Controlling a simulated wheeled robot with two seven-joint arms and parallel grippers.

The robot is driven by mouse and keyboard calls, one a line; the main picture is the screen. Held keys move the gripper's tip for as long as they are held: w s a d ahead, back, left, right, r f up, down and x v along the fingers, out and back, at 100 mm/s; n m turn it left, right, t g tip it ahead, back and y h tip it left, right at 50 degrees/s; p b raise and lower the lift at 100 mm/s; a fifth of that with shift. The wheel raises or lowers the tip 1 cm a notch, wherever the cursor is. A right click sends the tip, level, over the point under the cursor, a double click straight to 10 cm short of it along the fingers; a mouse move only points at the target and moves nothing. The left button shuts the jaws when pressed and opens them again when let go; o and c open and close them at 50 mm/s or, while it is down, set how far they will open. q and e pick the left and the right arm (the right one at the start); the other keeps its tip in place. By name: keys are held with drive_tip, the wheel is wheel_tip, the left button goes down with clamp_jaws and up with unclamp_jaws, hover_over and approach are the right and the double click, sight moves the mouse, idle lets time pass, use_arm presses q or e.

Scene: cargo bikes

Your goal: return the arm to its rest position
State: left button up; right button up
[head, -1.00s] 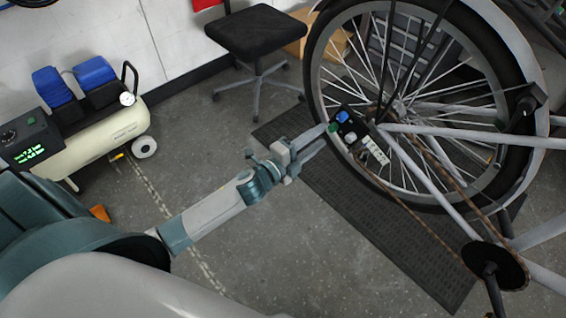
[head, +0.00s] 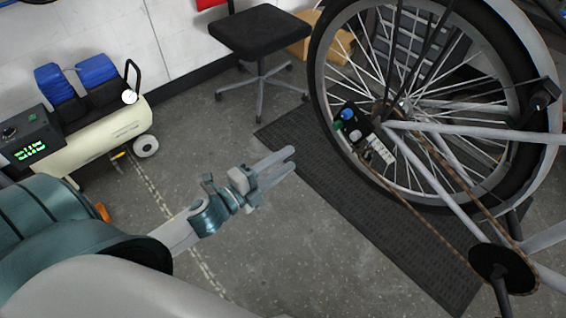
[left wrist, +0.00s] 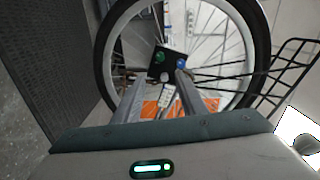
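My left gripper (head: 290,160) is in the middle of the head view, at the end of my arm from the lower left. Its two fingers are apart with nothing between them. In the left wrist view, the left gripper (left wrist: 160,82) also shows a clear gap between the fingers. The fingers point toward a small black box (head: 352,122) with green, blue and white parts at the bicycle's rear wheel. The box also shows in the left wrist view (left wrist: 165,62), beyond the fingertips. My right gripper is in neither view.
The bicycle's wheel (head: 324,95) and frame fill the right side, over a dark mat (head: 400,235). A black stool (head: 260,35) stands at the back. An air compressor (head: 100,135) with blue tops is at left. Bare grey floor lies around the gripper.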

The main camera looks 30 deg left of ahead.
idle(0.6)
use_arm(q)
drive_tip(key=s+a+f+n+g+y, duration=0.15)
drive_tip(key=f+n, duration=0.25)
drive_tip(key=f, duration=0.5)
drive_tip(key=s+f+n+g+y, duration=0.2)
drive_tip(key=f+n, duration=0.1)
drive_tip(key=f, duration=0.6)
drive_tip(key=s+a+f+n+g+y, duration=0.15)
drive_tip(key=f+n, duration=0.25)
drive_tip(key=f, duration=0.5)
drive_tip(key=s+d+f+n+g, duration=0.3)
drive_tip(key=s+d+f, duration=0.1)
drive_tip(key=s+f, duration=0.4)
drive_tip(key=s+d+f+n+g, duration=0.3)
drive_tip(key=s+f, duration=0.6)
drive_tip(key=f, duration=0.4)
drive_tip(key=shift+d+f+n, duration=0.15)
drive_tip(key=shift+d+n, duration=0.65)
drive_tip(key=shift+d, duration=0.4)
drive_tip(key=shift+w, duration=0.1)
